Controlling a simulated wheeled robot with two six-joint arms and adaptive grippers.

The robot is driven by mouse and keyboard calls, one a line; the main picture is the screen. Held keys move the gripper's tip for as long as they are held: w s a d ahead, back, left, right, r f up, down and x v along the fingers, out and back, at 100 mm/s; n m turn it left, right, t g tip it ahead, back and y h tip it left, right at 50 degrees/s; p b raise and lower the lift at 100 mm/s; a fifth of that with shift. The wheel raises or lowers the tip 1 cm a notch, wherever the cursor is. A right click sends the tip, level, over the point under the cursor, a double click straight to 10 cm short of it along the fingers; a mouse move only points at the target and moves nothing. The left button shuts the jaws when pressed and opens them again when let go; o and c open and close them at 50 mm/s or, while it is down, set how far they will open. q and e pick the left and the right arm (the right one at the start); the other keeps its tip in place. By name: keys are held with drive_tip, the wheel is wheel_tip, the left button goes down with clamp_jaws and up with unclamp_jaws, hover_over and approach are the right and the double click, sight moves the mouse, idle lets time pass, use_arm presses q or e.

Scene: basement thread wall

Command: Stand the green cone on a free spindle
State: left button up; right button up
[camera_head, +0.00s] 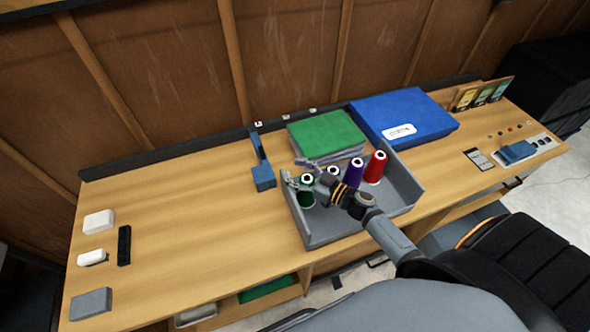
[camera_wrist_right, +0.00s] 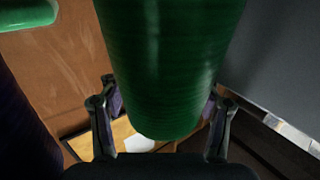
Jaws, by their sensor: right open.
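The green cone (camera_head: 307,198) stands near the left side of the grey tray (camera_head: 330,238). It fills the middle of the right wrist view (camera_wrist_right: 172,60). My right gripper (camera_head: 309,186) is at the green cone, with one finger on each side of it. The jaws are open; whether a finger touches the cone cannot be told. A purple cone (camera_head: 354,174) and a red cone (camera_head: 375,167) stand to the right in the tray. A white top (camera_head: 333,171) shows behind my gripper, its body mostly hidden. No bare spindle can be made out. My left gripper is not in view.
Behind the tray lie a green-topped stack (camera_head: 326,134) and a blue box (camera_head: 405,118). A blue stand (camera_head: 263,176) is left of the tray. The wooden bench (camera_head: 190,215) is clear further left, up to several small items. A wooden wall rises behind.

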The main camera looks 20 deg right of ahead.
wheel_tip(320, 180, up, 10)
idle(0.7)
